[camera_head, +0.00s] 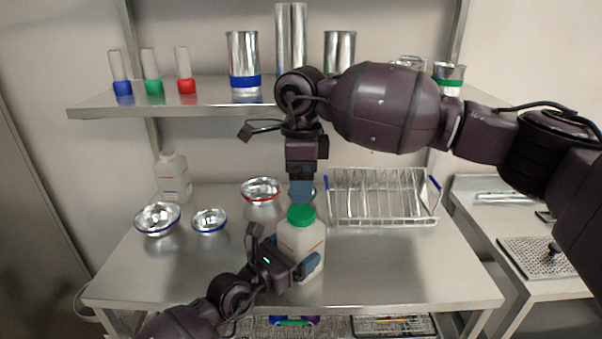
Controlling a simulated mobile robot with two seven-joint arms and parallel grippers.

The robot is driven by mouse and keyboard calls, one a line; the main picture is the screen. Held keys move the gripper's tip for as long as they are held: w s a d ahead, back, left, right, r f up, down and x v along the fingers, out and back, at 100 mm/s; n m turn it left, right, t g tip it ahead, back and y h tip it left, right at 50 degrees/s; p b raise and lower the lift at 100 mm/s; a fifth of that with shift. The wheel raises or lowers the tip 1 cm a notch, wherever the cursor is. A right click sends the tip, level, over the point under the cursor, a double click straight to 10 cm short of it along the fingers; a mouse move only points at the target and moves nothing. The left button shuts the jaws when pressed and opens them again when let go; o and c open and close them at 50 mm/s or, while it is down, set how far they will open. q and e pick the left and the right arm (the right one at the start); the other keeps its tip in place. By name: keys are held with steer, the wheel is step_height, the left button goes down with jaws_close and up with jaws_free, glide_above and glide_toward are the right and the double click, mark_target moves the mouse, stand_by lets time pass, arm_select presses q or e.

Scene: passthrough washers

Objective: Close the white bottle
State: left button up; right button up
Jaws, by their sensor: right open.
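The white bottle (308,240) stands upright near the middle of the table, with a green cap (301,214) at its mouth. Whether the cap is seated tightly cannot be told. My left gripper (293,259) comes from the front left and is shut on the bottle's body, a finger on either side, hiding its lower left part. My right gripper (301,196) points straight down just above the green cap. It is open, and its fingers overlap in this view. Whether they touch the cap is unclear.
A second white bottle (173,177) stands at the back left. Metal bowls (157,218) lie on the left, one with a red rim (261,190) behind the bottle. A wire dish rack (384,198) stands at the back right. The table's front right (420,270) is clear.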

mark_target(301, 212)
steer(key=n, duration=0.4)
steer(key=shift+r, duration=0.15)
steer(key=n, duration=0.4)
steer(key=shift+r+n, duration=0.15)
steer(key=shift+n, duration=0.15)
steer(key=n, duration=0.4)
steer(key=shift+r, duration=0.1)
steer(key=n, duration=0.5)
steer(key=shift+r, duration=0.15)
steer(key=shift+f, duration=4.05)
